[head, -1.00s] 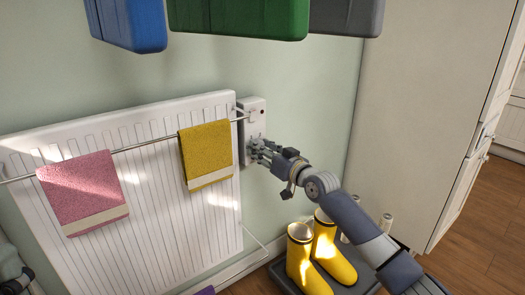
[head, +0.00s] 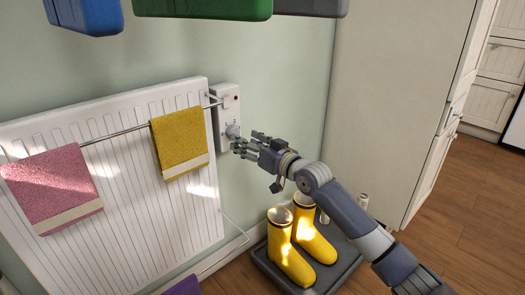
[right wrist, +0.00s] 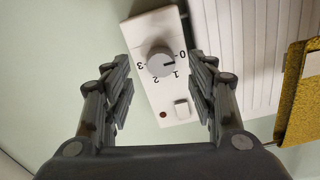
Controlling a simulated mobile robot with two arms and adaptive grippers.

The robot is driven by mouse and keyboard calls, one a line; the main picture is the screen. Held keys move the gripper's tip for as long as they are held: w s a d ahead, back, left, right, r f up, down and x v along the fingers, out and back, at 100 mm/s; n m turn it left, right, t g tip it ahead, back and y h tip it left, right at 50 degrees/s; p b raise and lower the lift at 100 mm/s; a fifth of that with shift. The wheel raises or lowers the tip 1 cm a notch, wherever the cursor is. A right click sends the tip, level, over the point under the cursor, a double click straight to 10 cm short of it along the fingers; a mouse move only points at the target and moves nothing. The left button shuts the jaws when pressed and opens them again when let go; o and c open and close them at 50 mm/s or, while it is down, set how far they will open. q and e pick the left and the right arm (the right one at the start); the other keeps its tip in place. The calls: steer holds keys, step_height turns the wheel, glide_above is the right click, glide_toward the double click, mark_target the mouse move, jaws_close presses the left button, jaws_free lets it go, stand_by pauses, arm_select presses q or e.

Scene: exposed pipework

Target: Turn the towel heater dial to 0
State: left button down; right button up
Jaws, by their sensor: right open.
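The towel heater's control box (head: 226,103) is a white plate on the wall at the radiator's upper right edge. Its round grey dial (head: 233,131) also shows in the right wrist view (right wrist: 160,64), with numbers from 0 to 3 around it. The dial's dark pointer line points between 0 and 1, nearer 0 as far as I can tell. My right gripper (head: 243,145) is open and empty just in front and to the right of the dial. In the right wrist view its fingers (right wrist: 160,92) stand apart on either side of the box. My left gripper is not in view.
The white radiator (head: 110,215) carries a rail with a pink towel (head: 52,185) and a yellow towel (head: 180,140). Yellow boots (head: 290,255) stand on a dark tray below my right arm. A pale cabinet (head: 390,100) stands at right. Blue, green and grey containers hang overhead.

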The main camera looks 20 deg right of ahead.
steer(key=v, duration=0.7)
steer(key=shift+s, duration=0.15)
